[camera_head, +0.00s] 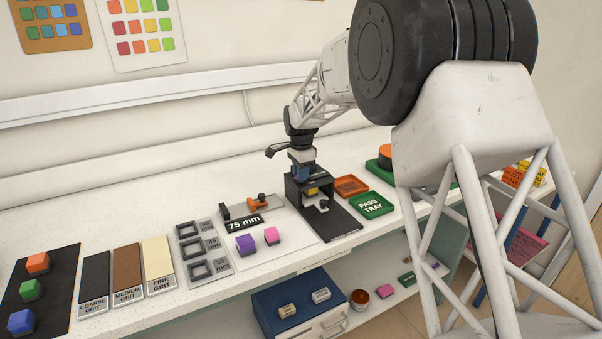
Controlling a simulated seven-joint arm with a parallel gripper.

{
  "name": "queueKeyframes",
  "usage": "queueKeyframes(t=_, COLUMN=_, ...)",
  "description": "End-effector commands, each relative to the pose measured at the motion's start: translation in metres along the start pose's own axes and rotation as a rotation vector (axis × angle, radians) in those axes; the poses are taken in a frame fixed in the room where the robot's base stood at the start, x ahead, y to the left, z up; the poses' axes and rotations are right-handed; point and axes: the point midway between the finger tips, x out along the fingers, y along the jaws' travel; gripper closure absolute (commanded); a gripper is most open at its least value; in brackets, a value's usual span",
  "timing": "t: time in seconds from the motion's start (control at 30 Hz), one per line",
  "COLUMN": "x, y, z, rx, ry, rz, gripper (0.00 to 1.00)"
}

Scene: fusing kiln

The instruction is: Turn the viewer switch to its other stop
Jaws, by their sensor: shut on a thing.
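The viewer is a small black box-like stand (326,217) on a black base, right of the middle of the bench. A yellow piece (312,190) shows inside its open front, with a small pale piece below it. My gripper (301,174) points down at the top of the viewer and is shut there. The viewer switch is hidden by my gripper, so its handle and stop position cannot be made out. A small blue part shows at the fingers, too small to tell apart.
A green pass tray (371,205) and an orange tray (351,186) stand close to the right of the viewer. The bench's front edge is close.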

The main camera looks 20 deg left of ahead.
Motion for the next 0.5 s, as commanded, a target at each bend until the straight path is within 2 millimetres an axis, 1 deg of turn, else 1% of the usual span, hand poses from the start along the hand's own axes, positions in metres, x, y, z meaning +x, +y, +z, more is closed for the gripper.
queueKeyframes(t=0.2, x=0.0009, y=0.0003, z=0.0002, rx=0.0, ry=-0.001, rz=0.001, gripper=1.0)
queueKeyframes(t=0.23, x=0.001, y=0.0003, z=0.0002, rx=0.0, ry=-0.001, rz=0.002, gripper=0.81)
queueKeyframes(t=0.3, x=0.0009, y=0.0003, z=0.0002, rx=0.0, ry=-0.001, rz=0.001, gripper=0.7)
queueKeyframes(t=0.37, x=0.0008, y=0.0002, z=0.0002, rx=0.0, ry=-0.001, rz=0.001, gripper=0.61)
queueKeyframes(t=0.4, x=0.0006, y=0.0002, z=0.0002, rx=-0.001, ry=0.0, rz=0.001, gripper=0.58)
queueKeyframes(t=0.5, x=0.0005, y=0.0001, z=0.0001, rx=-0.001, ry=0.0, rz=0.001, gripper=0.58)
